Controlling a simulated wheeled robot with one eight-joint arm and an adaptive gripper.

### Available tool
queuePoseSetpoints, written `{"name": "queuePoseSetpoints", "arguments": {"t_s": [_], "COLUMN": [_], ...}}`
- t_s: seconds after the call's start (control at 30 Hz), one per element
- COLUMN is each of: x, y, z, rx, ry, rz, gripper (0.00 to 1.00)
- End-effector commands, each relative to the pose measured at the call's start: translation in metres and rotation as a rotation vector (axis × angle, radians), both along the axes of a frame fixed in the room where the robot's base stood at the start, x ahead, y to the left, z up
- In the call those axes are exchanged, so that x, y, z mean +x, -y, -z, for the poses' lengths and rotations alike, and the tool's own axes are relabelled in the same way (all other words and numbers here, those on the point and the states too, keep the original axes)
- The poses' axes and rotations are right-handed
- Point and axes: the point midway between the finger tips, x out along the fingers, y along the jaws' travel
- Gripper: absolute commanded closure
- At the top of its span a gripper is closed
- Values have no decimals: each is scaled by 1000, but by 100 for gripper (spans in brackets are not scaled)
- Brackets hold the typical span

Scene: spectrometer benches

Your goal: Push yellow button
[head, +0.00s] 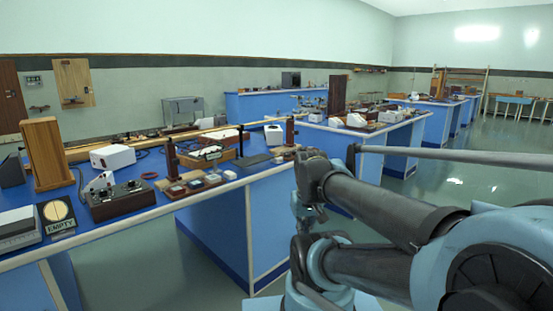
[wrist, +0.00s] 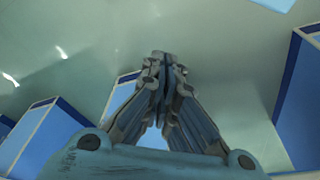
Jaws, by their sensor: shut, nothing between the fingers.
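I cannot make out a yellow button for certain in either view. A small control box (head: 122,197) with a dark front and a pale upper part stands on the near blue bench (head: 150,214) at the left; its controls are too small to tell apart. A round pale-yellow disc (head: 58,211) sits on a dark panel over a label reading "EMPTY", left of the box. My gripper (wrist: 164,72) is shut and empty in the wrist view, pointing over open floor. In the head view my arm reaches right of the near bench, well apart from the box.
The near bench also carries a wooden block (head: 46,153), a white device (head: 112,157) and several small trays. More blue benches stand behind, including one with a white box (head: 356,120). Grey-green floor (head: 450,185) is clear at the right and between benches.

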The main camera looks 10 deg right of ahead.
Motion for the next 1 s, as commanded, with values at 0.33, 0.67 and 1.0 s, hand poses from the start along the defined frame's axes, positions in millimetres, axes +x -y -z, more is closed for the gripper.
{"name": "queuePoseSetpoints", "arguments": {"t_s": [0.33, 0.67, 1.0], "x": [100, 222, 357], "y": [9, 13, 10], "z": [-73, -135, -179], "rx": [-74, -163, -260], "ry": [108, 226, 344], "rz": [-88, -189, -295], "gripper": [100, 100, 100]}}
